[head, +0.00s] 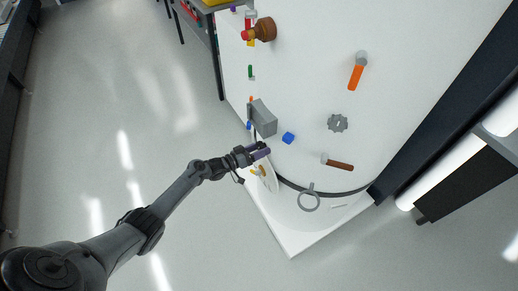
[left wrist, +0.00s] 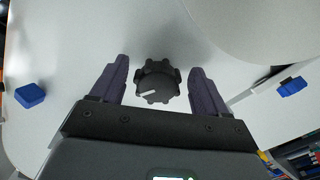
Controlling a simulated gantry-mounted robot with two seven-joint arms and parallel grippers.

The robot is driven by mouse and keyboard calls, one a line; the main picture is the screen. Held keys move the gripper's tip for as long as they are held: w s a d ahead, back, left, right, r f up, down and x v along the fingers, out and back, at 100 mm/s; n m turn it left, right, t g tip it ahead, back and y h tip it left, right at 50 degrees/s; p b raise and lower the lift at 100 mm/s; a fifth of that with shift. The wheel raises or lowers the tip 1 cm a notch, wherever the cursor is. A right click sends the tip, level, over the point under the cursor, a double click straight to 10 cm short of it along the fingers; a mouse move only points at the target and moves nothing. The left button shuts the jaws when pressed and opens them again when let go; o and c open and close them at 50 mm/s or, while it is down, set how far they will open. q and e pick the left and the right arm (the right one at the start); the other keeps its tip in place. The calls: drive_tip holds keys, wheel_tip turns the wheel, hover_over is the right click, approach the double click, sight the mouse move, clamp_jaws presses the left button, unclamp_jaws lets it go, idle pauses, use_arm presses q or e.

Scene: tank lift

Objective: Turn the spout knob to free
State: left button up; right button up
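A dark lobed knob (left wrist: 158,82) with a white pointer line sits on a white surface in the left wrist view. The line points to the lower left of the picture. My left gripper (left wrist: 160,85) is open, with one purple finger on each side of the knob. Small gaps show between the fingers and the knob, so I see no grip on it. In the head view my left gripper (head: 264,152) is at the near left edge of the white tank, and I cannot make out the knob there. My right gripper is not in view.
In the head view, a grey block (head: 264,117), blue cube (head: 288,138), grey gear (head: 338,123), brown-handled tool (head: 338,163), orange-handled tool (head: 357,72) and grey ring (head: 309,198) are on or around the white top. The floor on the left is clear.

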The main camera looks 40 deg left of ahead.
use_arm(q)
drive_tip(key=shift+r, duration=0.15)
drive_tip(key=shift+a, duration=0.1)
drive_tip(key=shift+s+a+r, duration=0.1)
drive_tip(key=shift+s, duration=0.1)
drive_tip(key=p+v, duration=0.3)
drive_tip(key=v, duration=0.7)
drive_tip(key=shift+s, duration=0.2)
